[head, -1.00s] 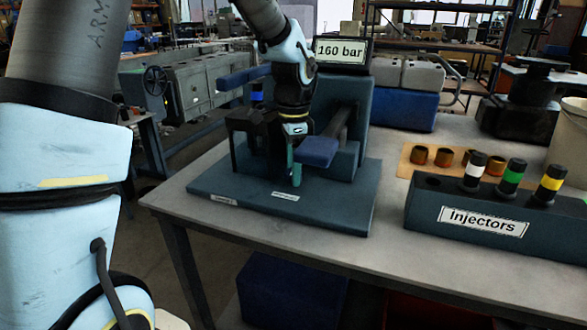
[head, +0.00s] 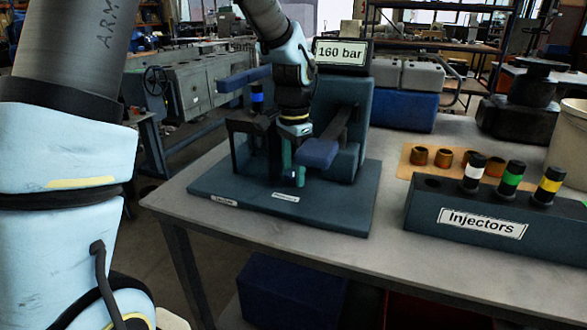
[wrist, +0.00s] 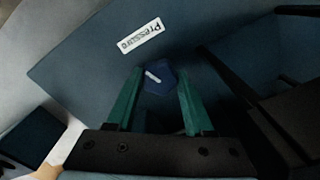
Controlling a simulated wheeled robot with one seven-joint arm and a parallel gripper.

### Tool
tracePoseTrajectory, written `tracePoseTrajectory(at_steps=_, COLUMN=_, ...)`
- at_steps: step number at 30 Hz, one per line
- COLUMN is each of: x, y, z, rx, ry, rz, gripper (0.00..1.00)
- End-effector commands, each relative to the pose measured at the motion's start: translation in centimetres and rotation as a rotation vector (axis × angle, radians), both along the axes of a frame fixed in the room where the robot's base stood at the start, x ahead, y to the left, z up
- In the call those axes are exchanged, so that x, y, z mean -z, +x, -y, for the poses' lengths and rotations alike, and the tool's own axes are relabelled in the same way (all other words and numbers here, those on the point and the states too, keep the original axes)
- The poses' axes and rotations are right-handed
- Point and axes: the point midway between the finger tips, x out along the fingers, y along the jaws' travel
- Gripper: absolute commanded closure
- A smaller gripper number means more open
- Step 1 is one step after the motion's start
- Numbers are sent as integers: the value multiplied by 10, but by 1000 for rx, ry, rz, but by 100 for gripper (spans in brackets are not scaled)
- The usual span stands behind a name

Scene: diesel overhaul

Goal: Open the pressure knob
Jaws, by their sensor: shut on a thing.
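The pressure knob (wrist: 158,78) is a small, dark blue, angular knob with a white pointer mark. In the wrist view it sits on the base plate beside the "Pressure" label (wrist: 140,36), which also shows in the head view (head: 285,196). My gripper (wrist: 160,73) points down with its green fingers on either side of the knob, shut on it. In the head view my gripper (head: 293,180) is low over the base plate (head: 330,210). The knob is mostly hidden there by the fingers. The display (head: 340,52) reads 160 bar.
A blue lever handle (head: 318,153) is close to the right of my gripper. A black stand (head: 245,130) holding a blue-banded injector (head: 257,98) is close to the left. The injector rack (head: 425,215) and a bucket (head: 568,145) stand further right.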

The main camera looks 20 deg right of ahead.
Motion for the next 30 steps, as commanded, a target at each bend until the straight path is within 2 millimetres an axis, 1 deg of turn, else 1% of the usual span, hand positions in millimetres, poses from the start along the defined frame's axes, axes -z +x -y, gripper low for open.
tracePoseTrajectory(at_steps=21, x=-1, y=0, z=1, rx=-681, ry=-1, rz=2, gripper=100)
tracePoseTrajectory(at_steps=30, x=-1, y=1, z=1, rx=-942, ry=-2, rz=1, gripper=100)
